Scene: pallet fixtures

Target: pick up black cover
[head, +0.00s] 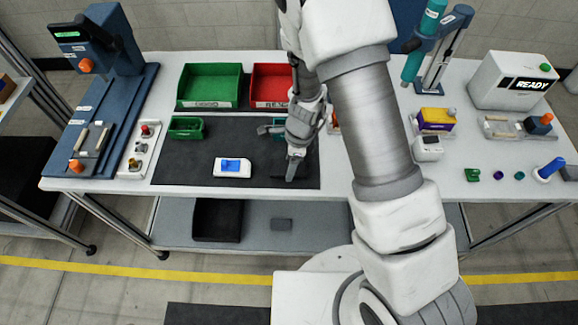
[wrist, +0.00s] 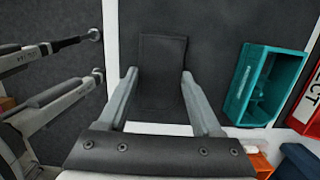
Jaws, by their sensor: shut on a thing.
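The black cover (wrist: 160,60) is a flat dark rectangular piece in the middle of the wrist view. My gripper (wrist: 160,80) has one finger along each side of it and is shut on it. In the head view my gripper (head: 293,168) is low over the right part of the dark mat (head: 190,168). There the cover is hard to tell from the mat and partly hidden by my gripper. I cannot tell whether the cover still touches the mat.
A teal bin (wrist: 240,90) lies right of the cover in the wrist view. Green (head: 208,103) and red (head: 270,103) bins stand behind. A blue press (head: 128,50) stands far left.

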